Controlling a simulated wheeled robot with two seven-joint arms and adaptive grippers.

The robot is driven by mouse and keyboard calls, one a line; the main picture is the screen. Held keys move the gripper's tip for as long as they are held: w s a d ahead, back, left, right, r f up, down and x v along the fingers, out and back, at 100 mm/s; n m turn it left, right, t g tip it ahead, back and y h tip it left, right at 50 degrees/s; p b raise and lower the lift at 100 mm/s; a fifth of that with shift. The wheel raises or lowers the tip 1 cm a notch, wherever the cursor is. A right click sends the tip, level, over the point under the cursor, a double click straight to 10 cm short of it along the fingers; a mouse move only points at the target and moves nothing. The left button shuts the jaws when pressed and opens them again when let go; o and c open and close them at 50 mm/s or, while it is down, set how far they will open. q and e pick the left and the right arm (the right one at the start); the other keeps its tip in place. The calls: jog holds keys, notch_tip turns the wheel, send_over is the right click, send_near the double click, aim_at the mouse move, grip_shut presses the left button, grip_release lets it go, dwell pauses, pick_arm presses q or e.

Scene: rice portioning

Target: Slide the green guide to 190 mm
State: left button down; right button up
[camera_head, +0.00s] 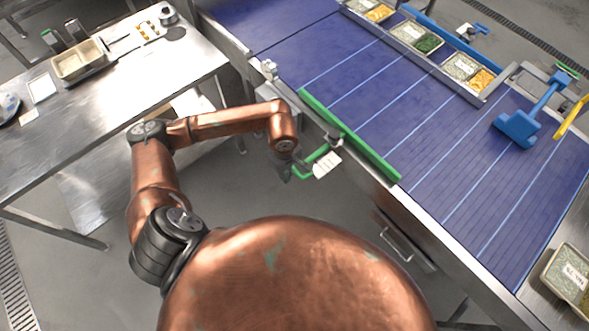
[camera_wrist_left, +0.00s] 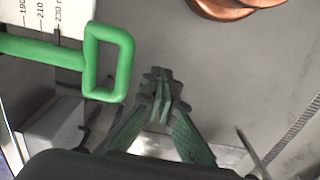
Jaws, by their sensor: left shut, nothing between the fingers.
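The green guide is a long bar (camera_head: 350,135) along the near edge of the blue conveyor, with a green rod and handle (camera_head: 308,166) reaching off the side. In the left wrist view the handle is a squared green loop (camera_wrist_left: 127,68) on a rod at upper left. A white scale plate (camera_head: 326,165) sits beside the rod. The left wrist view shows its marks 190, 210 and 230 on the plate (camera_wrist_left: 45,10); no pointer is clear. My left gripper (camera_head: 285,178) is shut and empty beside the handle. Its fingertips (camera_wrist_left: 159,80) are right of the loop, apart from it in the picture.
A steel table (camera_head: 110,100) stands at left. A tray (camera_head: 568,275) lies at lower right. Floor is open between table and conveyor.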

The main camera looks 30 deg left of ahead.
pick_arm(q)
jog(key=shift+w+d, duration=0.2)
jog(key=shift+w, duration=0.3)
jog(key=shift+w+d+b, duration=0.1)
jog(key=shift+w+b, duration=0.15)
jog(key=shift+b, duration=0.15)
dwell(0.3)
jog(key=shift+w, duration=0.1)
dwell(0.4)
jog(key=shift+w+d+b, duration=0.35)
jog(key=shift+w+b, duration=0.15)
jog(key=shift+w, duration=0.25)
dwell(0.4)
jog(key=shift+w+d+b, duration=0.25)
jog(key=shift+w+b, duration=0.05)
jog(key=shift+w, duration=0.2)
dwell(0.8)
jog(key=shift+w+d+b, duration=0.25)
jog(key=shift+w+b, duration=0.15)
jog(key=shift+w, duration=0.25)
dwell(0.4)
jog(key=p, duration=0.3)
send_near(296, 170)
jog(key=shift+s+a+f, duration=0.35)
jog(key=shift+s+f, duration=0.25)
jog(key=shift+s, duration=0.1)
dwell(0.4)
